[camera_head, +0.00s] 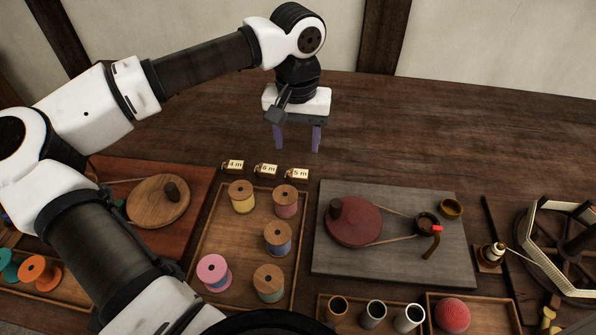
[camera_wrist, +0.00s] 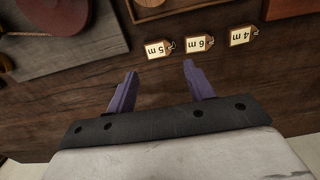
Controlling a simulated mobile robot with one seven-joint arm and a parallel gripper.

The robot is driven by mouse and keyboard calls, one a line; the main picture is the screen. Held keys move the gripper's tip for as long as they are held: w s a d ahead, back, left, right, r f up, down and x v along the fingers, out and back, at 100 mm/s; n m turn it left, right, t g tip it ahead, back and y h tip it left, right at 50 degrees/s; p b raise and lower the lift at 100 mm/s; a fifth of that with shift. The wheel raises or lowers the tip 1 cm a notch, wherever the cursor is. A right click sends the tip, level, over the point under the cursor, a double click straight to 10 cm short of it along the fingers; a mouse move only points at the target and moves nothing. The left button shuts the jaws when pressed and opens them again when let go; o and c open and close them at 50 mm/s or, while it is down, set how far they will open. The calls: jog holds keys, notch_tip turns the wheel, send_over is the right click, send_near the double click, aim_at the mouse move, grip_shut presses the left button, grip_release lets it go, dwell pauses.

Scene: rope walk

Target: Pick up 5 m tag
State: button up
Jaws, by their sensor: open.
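The 5 m tag (camera_head: 297,174) is a small cream label with a brown edge, lying on the dark wooden table at the right end of a row of three tags. The 6 m tag (camera_head: 265,170) lies in the middle and the 4 m tag (camera_head: 233,165) at the left. In the wrist view the row appears upside down, with the 5 m tag (camera_wrist: 158,48) at the left, just beyond the space between my fingertips. My gripper (camera_head: 297,148) is open and empty, pointing down above the table behind the tags. Its two purple fingers also show in the wrist view (camera_wrist: 160,70).
A wooden tray (camera_head: 210,245) with several thread spools lies in front of the tags. A grey board (camera_head: 380,270) with a red wheel (camera_head: 353,222) is at the right. A brown board (camera_head: 135,170) with a wooden disc is at the left. The table behind the tags is clear.

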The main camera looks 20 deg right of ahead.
aim_at(298, 173)
notch_tip(298, 173, down, 8)
jog(key=shift+s+d+f+p, duration=0.1)
jog(key=shift+f+p, duration=0.15)
jog(key=shift+p, duration=0.4)
jog(key=c, duration=0.7)
jog(key=shift+r, duration=0.15)
